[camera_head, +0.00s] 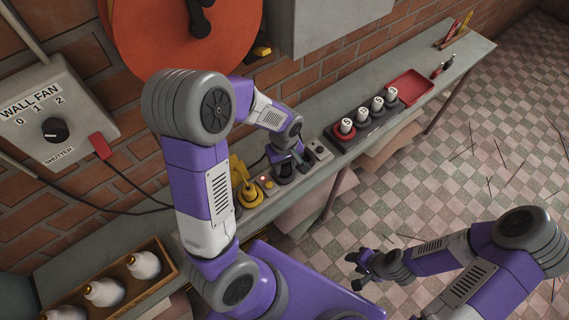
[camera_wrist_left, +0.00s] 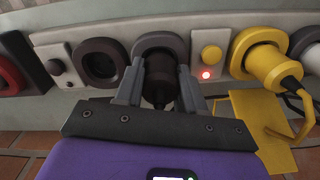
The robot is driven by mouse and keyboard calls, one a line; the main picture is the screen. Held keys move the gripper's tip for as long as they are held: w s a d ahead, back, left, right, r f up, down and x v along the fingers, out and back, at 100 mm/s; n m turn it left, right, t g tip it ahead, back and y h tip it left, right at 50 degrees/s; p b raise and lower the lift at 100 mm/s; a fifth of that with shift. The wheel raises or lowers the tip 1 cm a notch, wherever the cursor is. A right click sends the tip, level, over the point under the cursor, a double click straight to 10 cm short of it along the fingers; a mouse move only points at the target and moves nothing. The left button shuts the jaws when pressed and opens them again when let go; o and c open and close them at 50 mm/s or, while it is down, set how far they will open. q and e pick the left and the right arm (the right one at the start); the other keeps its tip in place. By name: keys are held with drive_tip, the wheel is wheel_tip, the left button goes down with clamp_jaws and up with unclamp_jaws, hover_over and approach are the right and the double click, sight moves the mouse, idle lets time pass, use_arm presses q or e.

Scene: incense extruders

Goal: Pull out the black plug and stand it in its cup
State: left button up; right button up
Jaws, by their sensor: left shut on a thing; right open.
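In the left wrist view the black plug (camera_wrist_left: 161,86) sits at a round grey socket (camera_wrist_left: 158,42) on the pale panel. I cannot tell how deep it is in. My left gripper (camera_wrist_left: 159,88) is shut on it, one finger on each side. In the head view my left gripper (camera_head: 290,160) is at the row of sockets and mostly hides the plug. My right gripper (camera_head: 362,268) is open and empty, above the floor and away from the shelf. I cannot make out for certain which cup belongs to the plug.
A yellow plug (camera_wrist_left: 268,66) with its cord and a lit red lamp (camera_wrist_left: 206,74) are beside the black plug. An empty dark socket (camera_wrist_left: 100,62) is on the other side. A dark rack (camera_head: 363,130) of numbered white pieces and a red tray (camera_head: 410,84) stand farther along the shelf.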

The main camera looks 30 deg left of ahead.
use_arm(q)
drive_tip(key=shift+f+b, duration=0.3)
drive_tip(key=shift+f, duration=0.1)
drive_tip(key=o, duration=1.1)
drive_tip(key=shift+r, duration=0.1)
wheel_tip(320, 180, up, 8)
drive_tip(key=shift+f+p, duration=0.25)
drive_tip(key=shift+p, duration=0.9)
